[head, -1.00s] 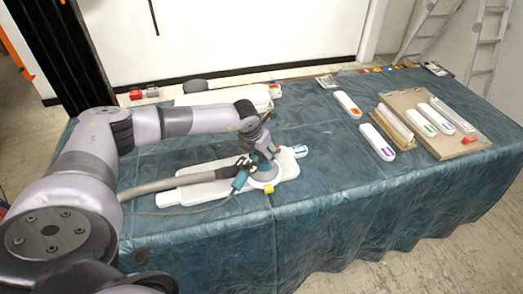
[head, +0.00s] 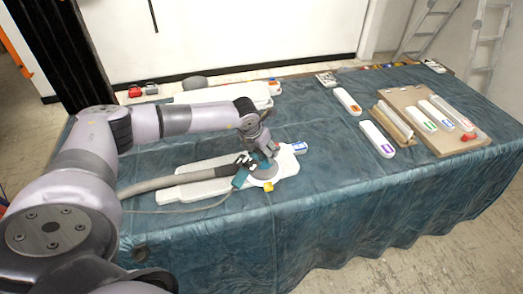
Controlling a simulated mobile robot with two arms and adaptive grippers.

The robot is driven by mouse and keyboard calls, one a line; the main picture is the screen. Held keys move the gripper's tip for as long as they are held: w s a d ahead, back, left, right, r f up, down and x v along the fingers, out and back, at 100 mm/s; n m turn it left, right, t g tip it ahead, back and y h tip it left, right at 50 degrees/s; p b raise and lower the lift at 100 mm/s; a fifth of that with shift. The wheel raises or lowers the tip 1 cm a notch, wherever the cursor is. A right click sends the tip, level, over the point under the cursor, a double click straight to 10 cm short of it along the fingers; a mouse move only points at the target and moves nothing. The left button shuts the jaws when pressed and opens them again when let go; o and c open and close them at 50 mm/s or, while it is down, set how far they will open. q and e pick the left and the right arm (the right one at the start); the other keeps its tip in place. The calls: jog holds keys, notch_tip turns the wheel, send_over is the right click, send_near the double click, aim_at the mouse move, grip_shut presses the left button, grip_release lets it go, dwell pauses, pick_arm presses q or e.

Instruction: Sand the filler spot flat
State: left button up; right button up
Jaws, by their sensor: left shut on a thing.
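A white relief panel (head: 200,188) lies flat on the cloth-covered table. My left gripper (head: 258,158) is shut on a teal and grey sander (head: 262,171), whose hose and cable trail to the left. The sander's round pad is over the right part of the panel and looks to rest on it. A yellow piece (head: 268,187) shows at the pad's near edge. The filler spot cannot be made out; the sander and gripper may hide it. My right gripper is not in view.
The table cloth (head: 330,170) is bare right of the panel. A blue-labelled white block (head: 299,148) sits at the panel's right end. White blocks with coloured labels, including a purple one (head: 377,139), stand around a brown board (head: 410,97). Another white panel (head: 225,95) lies behind my arm.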

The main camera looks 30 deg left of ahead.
pick_arm(q)
jog(key=shift+w+r, duration=0.2)
jog(key=shift+w, duration=0.05)
dwell(0.3)
jog(key=shift+f+b, duration=0.3)
jog(key=shift+b, duration=0.15)
dwell(0.3)
jog(key=shift+s+a, duration=0.1)
jog(key=shift+s, duration=0.1)
